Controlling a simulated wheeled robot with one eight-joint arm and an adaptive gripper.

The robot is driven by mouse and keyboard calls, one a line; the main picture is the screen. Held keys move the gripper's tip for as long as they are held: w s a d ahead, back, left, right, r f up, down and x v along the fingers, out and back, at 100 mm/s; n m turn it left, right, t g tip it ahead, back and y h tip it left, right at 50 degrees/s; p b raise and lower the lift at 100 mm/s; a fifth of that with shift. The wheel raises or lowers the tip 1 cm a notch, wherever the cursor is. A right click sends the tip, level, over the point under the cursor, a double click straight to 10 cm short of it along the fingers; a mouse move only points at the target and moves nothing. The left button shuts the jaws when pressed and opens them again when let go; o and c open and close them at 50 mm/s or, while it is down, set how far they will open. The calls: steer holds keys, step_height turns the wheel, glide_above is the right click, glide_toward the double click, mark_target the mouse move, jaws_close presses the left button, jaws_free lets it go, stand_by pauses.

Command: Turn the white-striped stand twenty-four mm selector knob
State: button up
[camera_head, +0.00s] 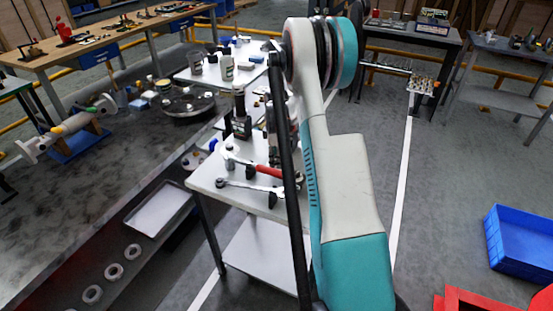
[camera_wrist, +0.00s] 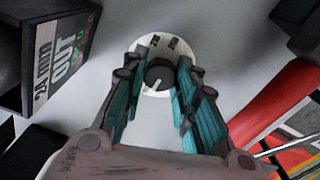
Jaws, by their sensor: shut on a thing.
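The selector knob (camera_wrist: 158,75) shows in the wrist view as a dark round knob with a white stripe, on a round white dial (camera_wrist: 150,51) with dark markings. The stripe points toward the lower left of the picture. My gripper (camera_wrist: 162,71) has its teal-padded fingers on either side of the knob, shut on it. The finger pads cover parts of the dial. A dark block with "24 mm OUT" lettering (camera_wrist: 58,52) stands left of the dial. In the head view my arm hides the knob, and I cannot make out the fingertips clearly.
A red object (camera_wrist: 275,102) lies right of my fingers, with a dark block (camera_wrist: 296,12) above it. In the head view, wrenches (camera_head: 250,188) lie on a white cart (camera_head: 208,182). A long grey bench (camera_head: 60,220) stands left. Floor is open right of my arm.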

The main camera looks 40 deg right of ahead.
steer(key=o, duration=1)
steer(key=shift+o, duration=0.2)
steer(key=shift+r, duration=0.1)
step_height(320, 180, up, 12)
